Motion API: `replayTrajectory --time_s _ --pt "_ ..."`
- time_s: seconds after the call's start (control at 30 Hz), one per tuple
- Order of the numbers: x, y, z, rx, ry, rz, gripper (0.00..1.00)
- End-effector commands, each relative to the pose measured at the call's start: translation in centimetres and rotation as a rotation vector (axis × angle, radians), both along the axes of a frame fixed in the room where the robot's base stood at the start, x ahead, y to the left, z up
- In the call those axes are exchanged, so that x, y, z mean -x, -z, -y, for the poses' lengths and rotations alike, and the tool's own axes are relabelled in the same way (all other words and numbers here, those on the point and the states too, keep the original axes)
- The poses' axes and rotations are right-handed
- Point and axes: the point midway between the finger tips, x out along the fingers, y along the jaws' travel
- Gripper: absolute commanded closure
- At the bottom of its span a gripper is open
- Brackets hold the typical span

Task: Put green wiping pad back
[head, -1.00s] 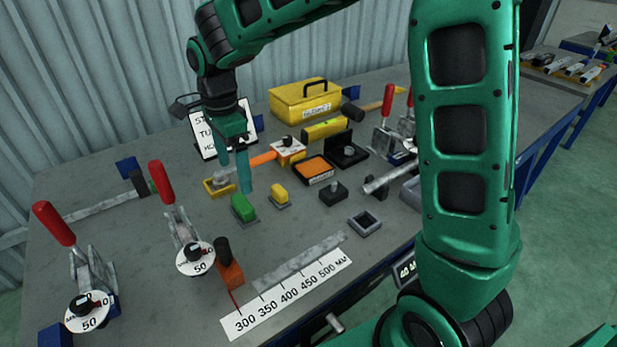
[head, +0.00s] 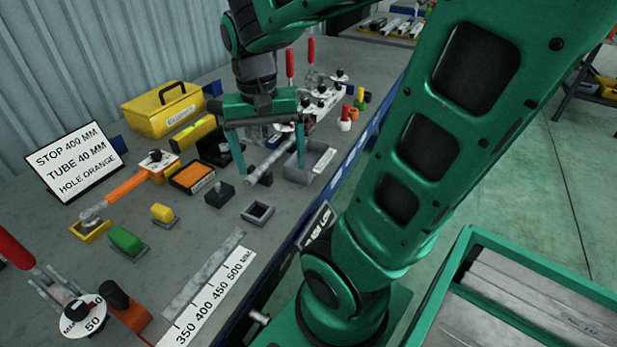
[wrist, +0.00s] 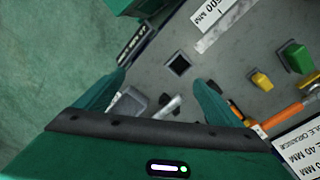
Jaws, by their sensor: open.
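The green wiping pad (head: 125,240) sits on a small dark base on the bench, left of the yellow pad (head: 162,213). It also shows at the right edge of the wrist view (wrist: 299,58). My gripper (head: 269,168) is open with nothing between its fingers. It hangs over the right part of the bench, near a grey tube (head: 270,157) and a grey bin (head: 318,158), well away from the green pad. In the wrist view the fingers (wrist: 161,77) are spread apart, with an empty square grey holder (wrist: 178,64) just beyond them.
A black block (head: 220,194) and the square holder (head: 257,213) stand near the front edge. An orange-topped box (head: 192,177), a yellow toolbox (head: 162,104) and a sign (head: 77,162) stand behind.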

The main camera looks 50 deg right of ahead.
Motion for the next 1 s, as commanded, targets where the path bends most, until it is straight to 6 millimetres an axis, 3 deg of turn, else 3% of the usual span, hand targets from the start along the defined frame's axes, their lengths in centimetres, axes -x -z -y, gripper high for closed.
replayTrajectory --time_s 0.1,0.2,0.33,0.9,1.0 --pt "4.5 0.7 1.6 -0.031 -0.084 0.001 0.11" --pt "7.1 1.4 2.2 -0.053 -0.149 0.003 0.11" --pt "9.0 2.0 2.5 -0.073 -0.203 0.007 0.11" --pt "9.6 2.2 2.6 -0.080 -0.224 0.008 0.11" --pt "8.4 2.7 2.6 -0.082 -0.223 -0.008 0.11"
